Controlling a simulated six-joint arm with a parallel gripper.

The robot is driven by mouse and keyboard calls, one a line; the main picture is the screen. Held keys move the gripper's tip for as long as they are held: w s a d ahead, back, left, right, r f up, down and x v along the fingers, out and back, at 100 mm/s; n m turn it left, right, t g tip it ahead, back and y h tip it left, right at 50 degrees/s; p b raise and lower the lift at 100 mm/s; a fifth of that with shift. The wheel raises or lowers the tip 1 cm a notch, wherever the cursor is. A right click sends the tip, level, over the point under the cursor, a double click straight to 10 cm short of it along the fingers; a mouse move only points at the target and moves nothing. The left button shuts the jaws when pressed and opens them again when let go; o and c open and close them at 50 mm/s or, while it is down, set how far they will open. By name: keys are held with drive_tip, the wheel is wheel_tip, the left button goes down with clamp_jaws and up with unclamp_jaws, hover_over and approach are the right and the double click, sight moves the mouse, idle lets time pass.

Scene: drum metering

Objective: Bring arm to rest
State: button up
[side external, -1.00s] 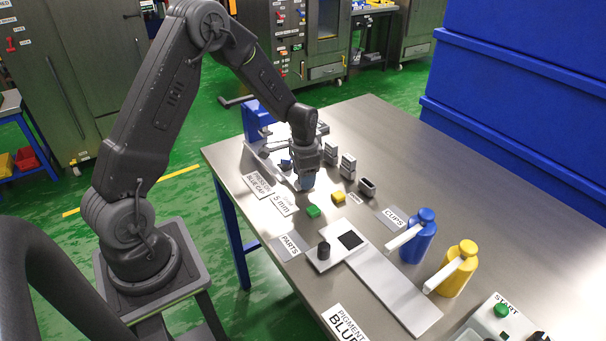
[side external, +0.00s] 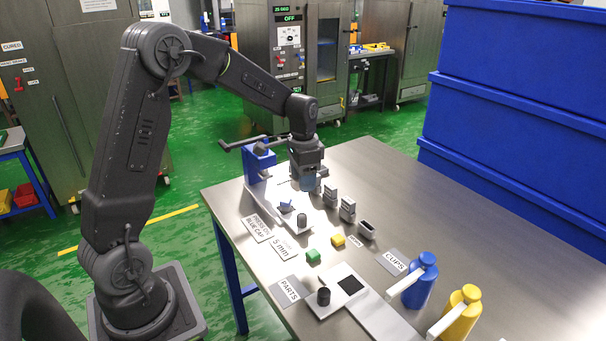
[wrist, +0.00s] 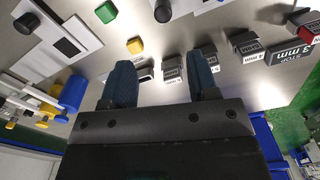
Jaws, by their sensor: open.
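My gripper (side external: 308,184) hangs over the far-left part of the steel table, pointing down. In the wrist view its two fingers (wrist: 162,80) are wide apart with nothing between them. A small dark grey cylinder (side external: 301,220) stands on the light plate of the blue press (side external: 258,160), below and apart from my gripper. The wrist view shows a dark cylinder (wrist: 162,11) beyond the fingertips.
Grey stop blocks (side external: 348,208) and a dark hollow block (side external: 366,230) stand right of the gripper. Nearer are a green block (side external: 313,257), a yellow block (side external: 338,240), a black cylinder (side external: 323,296), and blue (side external: 420,281) and yellow (side external: 461,314) bottles. The table's right side is clear.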

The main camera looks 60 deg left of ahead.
drive_tip(key=shift+r, duration=0.4)
drive_tip(key=s+d+r+n+t, duration=0.1)
drive_tip(key=s+d+r+t, duration=0.1)
drive_tip(key=s+d, duration=0.3)
drive_tip(key=s+d+r+n+t, duration=0.1)
drive_tip(key=s+d+r, duration=0.4)
drive_tip(key=s, duration=0.4)
drive_tip(key=s+d+r+n+t, duration=0.1)
drive_tip(key=s+d+r+t, duration=0.1)
drive_tip(key=s+d+r, duration=0.2)
drive_tip(key=s+d, duration=0.1)
drive_tip(key=s, duration=0.2)
drive_tip(key=shift+s+r+t, duration=0.25)
drive_tip(key=shift+s+t, duration=0.05)
drive_tip(key=shift+s, duration=0.05)
idle(0.6)
